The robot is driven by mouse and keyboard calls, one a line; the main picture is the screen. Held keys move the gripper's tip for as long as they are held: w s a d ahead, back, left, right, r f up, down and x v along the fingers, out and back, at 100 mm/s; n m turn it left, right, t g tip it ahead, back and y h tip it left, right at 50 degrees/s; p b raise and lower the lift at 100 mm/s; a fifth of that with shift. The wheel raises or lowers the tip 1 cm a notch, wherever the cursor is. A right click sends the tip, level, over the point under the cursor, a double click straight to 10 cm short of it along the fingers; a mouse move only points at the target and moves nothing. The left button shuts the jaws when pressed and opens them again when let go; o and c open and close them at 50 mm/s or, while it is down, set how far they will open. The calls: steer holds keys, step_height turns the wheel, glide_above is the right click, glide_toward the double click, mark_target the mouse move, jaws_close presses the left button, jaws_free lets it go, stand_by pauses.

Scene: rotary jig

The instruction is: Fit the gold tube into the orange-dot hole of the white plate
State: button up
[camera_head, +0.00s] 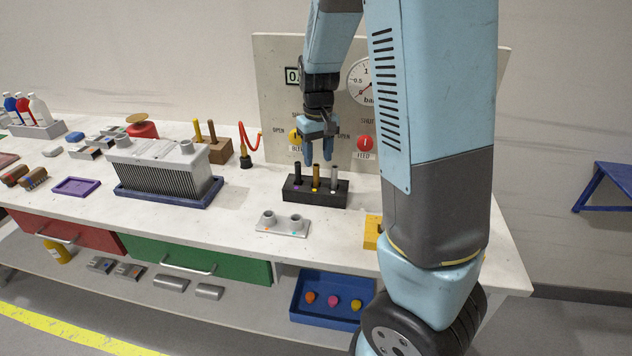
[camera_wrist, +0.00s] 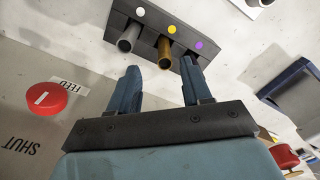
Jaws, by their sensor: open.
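The gold tube (camera_head: 316,177) stands upright in the middle place of a black rack (camera_head: 322,198), between a dark tube (camera_head: 298,173) and a grey tube (camera_head: 334,178). In the wrist view the gold tube (camera_wrist: 165,52) shows by the yellow dot, its end in the gap between my fingertips. My gripper (camera_head: 318,163) is open and empty, pointing down just above the rack; its fingers also show in the wrist view (camera_wrist: 159,68). The white plate (camera_head: 283,231) lies on the bench in front of the rack, with two raised round holes. The orange dot (camera_head: 267,229) is by the left one.
A panel with a gauge and a red FEED knob (camera_head: 366,144) stands behind the rack. A finned grey block (camera_head: 165,170) in a blue tray is to the left. A yellow block (camera_head: 372,232) sits right of the plate, partly behind my arm. Bench around the plate is clear.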

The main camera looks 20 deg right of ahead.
mark_target(316, 164)
steer(key=shift+s+a+f, duration=0.1)
steer(key=shift+a+f, duration=0.05)
steer(key=shift+f, duration=1.3)
steer(key=shift+s+a+f, duration=0.1)
steer(key=shift+f, duration=1.35)
steer(key=shift+c, duration=0.3)
jaws_close()
